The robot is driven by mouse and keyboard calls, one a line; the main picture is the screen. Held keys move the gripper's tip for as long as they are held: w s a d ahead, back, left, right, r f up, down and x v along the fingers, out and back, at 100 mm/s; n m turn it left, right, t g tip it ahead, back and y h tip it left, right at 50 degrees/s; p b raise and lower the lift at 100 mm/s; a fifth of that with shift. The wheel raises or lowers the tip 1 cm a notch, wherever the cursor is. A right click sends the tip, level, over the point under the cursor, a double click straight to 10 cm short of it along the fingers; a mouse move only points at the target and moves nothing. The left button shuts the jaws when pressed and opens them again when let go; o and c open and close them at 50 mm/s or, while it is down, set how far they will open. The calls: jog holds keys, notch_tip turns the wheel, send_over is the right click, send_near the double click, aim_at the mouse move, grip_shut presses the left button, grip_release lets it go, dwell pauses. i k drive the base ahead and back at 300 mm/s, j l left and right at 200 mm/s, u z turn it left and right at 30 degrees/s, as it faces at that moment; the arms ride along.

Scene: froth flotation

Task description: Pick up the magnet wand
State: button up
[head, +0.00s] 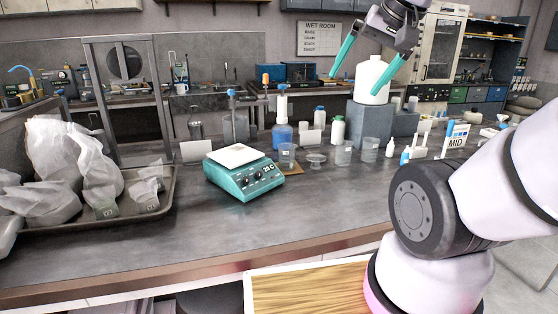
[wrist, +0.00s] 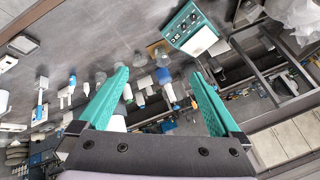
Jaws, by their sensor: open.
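I cannot pick out the magnet wand for certain in either view. My gripper (head: 358,85) is open and empty, high above the back of the bench at the upper right of the head view. Its teal fingers hang in front of and beside a white jug (head: 373,76), and I cannot tell whether they touch it. In the wrist view my gripper (wrist: 160,73) has its fingers spread wide. The jug (wrist: 118,123) is mostly hidden behind one finger there. Small white items (head: 420,148) stand by the "MID" sign, too small to identify.
A teal hotplate (head: 240,181) stands mid-bench, with a blue bottle (head: 282,135) and several beakers beside it. Grey blocks (head: 371,122) bear the jug. A tray (head: 150,205) of wrapped bags lies at left. The front of the bench (head: 220,238) is clear.

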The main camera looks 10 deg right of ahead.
aim_at(452, 123)
jog(key=i+l, duration=0.1)
jog(key=l, duration=0.7)
jog(key=i+l+u, duration=0.1)
jog(key=l, duration=0.75)
jog(key=i+l, duration=0.1)
jog(key=l, duration=0.7)
